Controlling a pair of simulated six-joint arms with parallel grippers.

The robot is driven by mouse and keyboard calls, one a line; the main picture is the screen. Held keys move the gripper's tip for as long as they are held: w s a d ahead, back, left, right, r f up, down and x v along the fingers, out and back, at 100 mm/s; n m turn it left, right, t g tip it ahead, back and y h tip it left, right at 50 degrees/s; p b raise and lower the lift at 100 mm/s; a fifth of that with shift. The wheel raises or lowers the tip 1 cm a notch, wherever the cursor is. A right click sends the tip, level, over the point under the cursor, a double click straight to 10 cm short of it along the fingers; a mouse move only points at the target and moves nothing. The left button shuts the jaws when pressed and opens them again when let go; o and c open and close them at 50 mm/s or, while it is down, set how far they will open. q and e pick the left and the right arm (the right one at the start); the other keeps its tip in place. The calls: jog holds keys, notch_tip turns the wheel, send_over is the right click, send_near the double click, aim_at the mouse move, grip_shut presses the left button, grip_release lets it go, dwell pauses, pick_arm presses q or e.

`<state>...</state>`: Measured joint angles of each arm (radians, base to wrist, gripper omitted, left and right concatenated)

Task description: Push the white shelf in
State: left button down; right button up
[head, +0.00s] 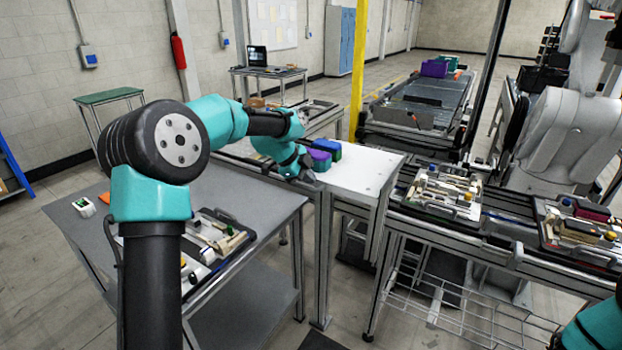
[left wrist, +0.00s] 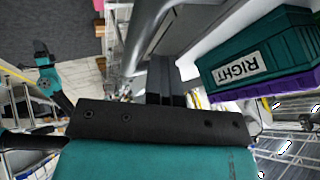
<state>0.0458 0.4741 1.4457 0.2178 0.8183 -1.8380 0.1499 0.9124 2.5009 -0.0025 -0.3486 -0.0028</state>
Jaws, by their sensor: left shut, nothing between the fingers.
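The white shelf (head: 368,172) is a flat white panel on a metal frame, near the middle of the head view. Part of its white surface and edge shows in the left wrist view (left wrist: 205,62). My left gripper (head: 310,178) is at the shelf's left end, near the small bins; contact with the shelf cannot be told. In the left wrist view its fingers (left wrist: 166,82) are shut and empty, pointing at the shelf's edge area. My right gripper is out of view; only a teal part of that arm shows at the lower right.
A purple bin (head: 320,159) and a blue-and-green bin (head: 327,146) sit on the shelf. A green bin labelled RIGHT (left wrist: 262,55) is close to my left fingers. Pallets with parts (head: 440,193) stand right of the shelf. A grey table (head: 262,205) is at left.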

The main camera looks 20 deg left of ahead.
pick_arm(q)
jog(key=shift+w+a+r, duration=0.2)
jog(key=v, duration=0.9)
jog(key=shift+s+r, duration=0.2)
jog(key=shift+s, duration=0.2)
